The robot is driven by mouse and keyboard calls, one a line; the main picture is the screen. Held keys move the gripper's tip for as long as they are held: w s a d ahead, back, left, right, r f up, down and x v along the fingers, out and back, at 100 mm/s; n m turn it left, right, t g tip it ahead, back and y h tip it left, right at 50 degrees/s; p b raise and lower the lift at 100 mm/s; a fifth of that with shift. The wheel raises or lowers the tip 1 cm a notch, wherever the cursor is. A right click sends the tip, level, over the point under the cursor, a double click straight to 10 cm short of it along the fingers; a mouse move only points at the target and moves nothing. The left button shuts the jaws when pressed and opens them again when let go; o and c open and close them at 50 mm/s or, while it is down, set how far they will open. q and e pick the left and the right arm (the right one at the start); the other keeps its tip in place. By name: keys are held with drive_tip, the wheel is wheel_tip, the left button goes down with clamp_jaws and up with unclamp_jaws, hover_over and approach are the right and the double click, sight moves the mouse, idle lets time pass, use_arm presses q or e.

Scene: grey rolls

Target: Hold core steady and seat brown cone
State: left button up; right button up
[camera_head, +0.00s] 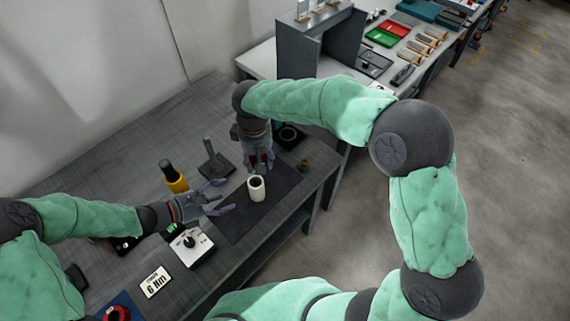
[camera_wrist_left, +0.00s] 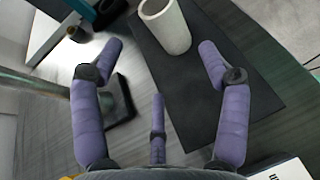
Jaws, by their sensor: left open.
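The core, a pale hollow roll (camera_head: 256,190), stands upright on a dark mat. It also shows in the left wrist view (camera_wrist_left: 168,30), beyond my open fingertips. My left gripper (camera_head: 222,196) is open and empty, left of the core, its fingers spread towards it and apart from it. My right gripper (camera_head: 260,166) hangs just behind the core, pointing down; whether its fingers are shut on anything is unclear. A small brown piece (camera_head: 303,165), perhaps the brown cone, sits on the table right of the right gripper.
The dark mat (camera_head: 232,226) is otherwise mostly clear. A black-and-yellow bottle (camera_head: 174,178) and a dark stand (camera_head: 215,162) are behind my left gripper. A white box with a black knob (camera_head: 192,248) and a label plate (camera_head: 155,282) are in front.

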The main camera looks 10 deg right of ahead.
sight(255, 185)
use_arm(q)
drive_tip(key=shift+d, duration=0.1)
use_arm(e)
drive_tip(key=shift+s+a+r+n, duration=0.2)
drive_tip(key=shift+a+r+n, duration=0.2)
drive_tip(key=shift+a+r, duration=0.45)
use_arm(q)
drive_tip(key=shift+w+d+f, duration=0.1)
drive_tip(key=shift+d+f, duration=0.05)
drive_tip(key=shift+d, duration=0.1)
use_arm(e)
drive_tip(key=shift+a, duration=0.15)
use_arm(q)
drive_tip(key=x, duration=1.1)
drive_tip(key=shift+d+f, duration=0.1)
use_arm(e)
drive_tip(key=shift+f, duration=0.1)
use_arm(q)
drive_tip(key=c, duration=0.9)
